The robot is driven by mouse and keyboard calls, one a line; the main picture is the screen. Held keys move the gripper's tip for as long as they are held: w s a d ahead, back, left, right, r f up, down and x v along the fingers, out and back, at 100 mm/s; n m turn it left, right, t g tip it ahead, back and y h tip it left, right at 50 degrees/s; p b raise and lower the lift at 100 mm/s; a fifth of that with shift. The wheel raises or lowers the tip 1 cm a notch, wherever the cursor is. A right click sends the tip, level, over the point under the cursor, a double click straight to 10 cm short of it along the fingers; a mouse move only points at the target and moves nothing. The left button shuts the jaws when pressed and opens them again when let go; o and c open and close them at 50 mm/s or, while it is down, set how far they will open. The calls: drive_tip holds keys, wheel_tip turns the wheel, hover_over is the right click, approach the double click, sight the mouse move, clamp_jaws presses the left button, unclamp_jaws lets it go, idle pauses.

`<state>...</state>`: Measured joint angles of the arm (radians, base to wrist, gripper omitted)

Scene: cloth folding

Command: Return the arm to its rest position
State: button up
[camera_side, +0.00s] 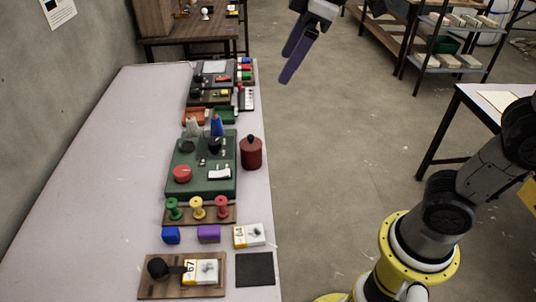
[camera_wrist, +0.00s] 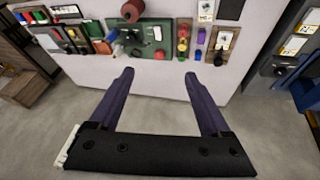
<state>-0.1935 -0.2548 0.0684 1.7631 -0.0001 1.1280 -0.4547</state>
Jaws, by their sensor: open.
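My gripper (camera_side: 288,66) hangs in the air above the floor, at the top of the side view and to the right of the long table. Its two purple fingers point down and left and are empty. In the wrist view, my gripper (camera_wrist: 159,75) shows both fingers well apart with only table edge and floor between them. A dark square cloth (camera_side: 255,269) lies flat at the near right edge of the table, apart from my gripper. In the wrist view a dark patch (camera_wrist: 230,10) at the top looks like the same cloth.
The long pale table (camera_side: 90,190) carries a green panel (camera_side: 210,187), a red canister (camera_side: 251,153), coloured spools (camera_side: 196,207), blue and purple blocks (camera_side: 208,234) and a wooden board (camera_side: 155,289). Shelves (camera_side: 445,50) stand at back right. The middle floor is clear.

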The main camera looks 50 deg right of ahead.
drive_tip(key=s+d+f+m, duration=0.3)
drive_tip(key=s+f, duration=0.3)
drive_tip(key=s, duration=0.2)
drive_tip(key=s+d+f+m+h, duration=0.1)
drive_tip(key=s+d+f+m, duration=0.2)
drive_tip(key=s+f, duration=0.3)
drive_tip(key=shift+s+d+m+t, duration=0.25)
drive_tip(key=shift+s+m, duration=0.45)
drive_tip(key=shift+s, duration=0.35)
